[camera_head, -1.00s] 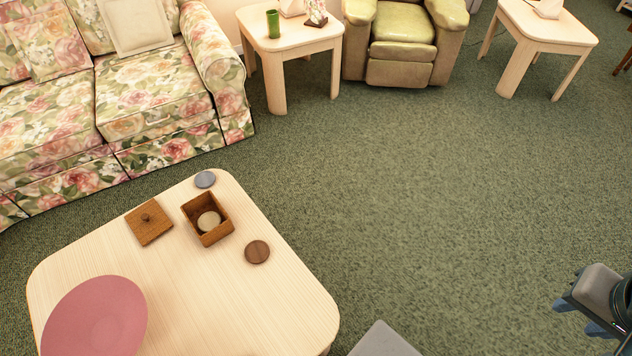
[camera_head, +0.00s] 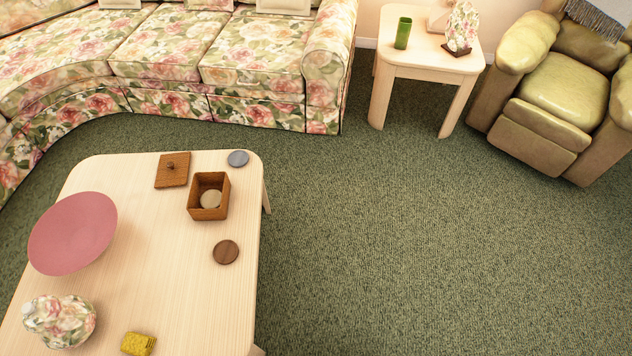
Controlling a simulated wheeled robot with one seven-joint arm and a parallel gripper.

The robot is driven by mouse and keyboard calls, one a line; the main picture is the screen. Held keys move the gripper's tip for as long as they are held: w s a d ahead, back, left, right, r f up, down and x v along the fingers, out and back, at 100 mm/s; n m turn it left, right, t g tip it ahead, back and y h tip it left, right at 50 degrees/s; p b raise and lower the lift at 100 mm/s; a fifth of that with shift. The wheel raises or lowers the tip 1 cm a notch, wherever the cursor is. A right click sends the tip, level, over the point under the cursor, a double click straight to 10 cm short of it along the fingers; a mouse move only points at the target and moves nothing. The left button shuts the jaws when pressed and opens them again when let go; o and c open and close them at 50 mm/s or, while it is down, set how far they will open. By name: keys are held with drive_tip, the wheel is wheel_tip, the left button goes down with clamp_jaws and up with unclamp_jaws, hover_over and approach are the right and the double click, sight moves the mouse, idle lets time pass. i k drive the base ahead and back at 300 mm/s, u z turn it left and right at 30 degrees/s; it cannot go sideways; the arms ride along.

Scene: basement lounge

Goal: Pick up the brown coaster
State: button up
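The brown coaster (camera_head: 226,252) is a dark round wooden disc. It lies flat on the light wooden coffee table (camera_head: 170,300), near the table's right edge. It is below and to the right of an open wooden box, apart from it. Nothing covers the coaster. My gripper is not in the head view.
On the same table are the open box (camera_head: 194,208) with a pale disc (camera_head: 211,199) inside, its lid (camera_head: 172,170), a grey coaster (camera_head: 238,158), a pink bowl (camera_head: 72,233), a floral teapot (camera_head: 62,322) and a yellow item (camera_head: 138,343). Carpet (camera_head: 390,240) right of the table is clear.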

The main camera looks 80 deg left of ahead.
sight(226, 251)
drive_tip(key=i, duration=0.55)
drive_tip(key=u, duration=3.1)
drive_tip(key=i, duration=2.2)
drive_tip(key=u, duration=2.85)
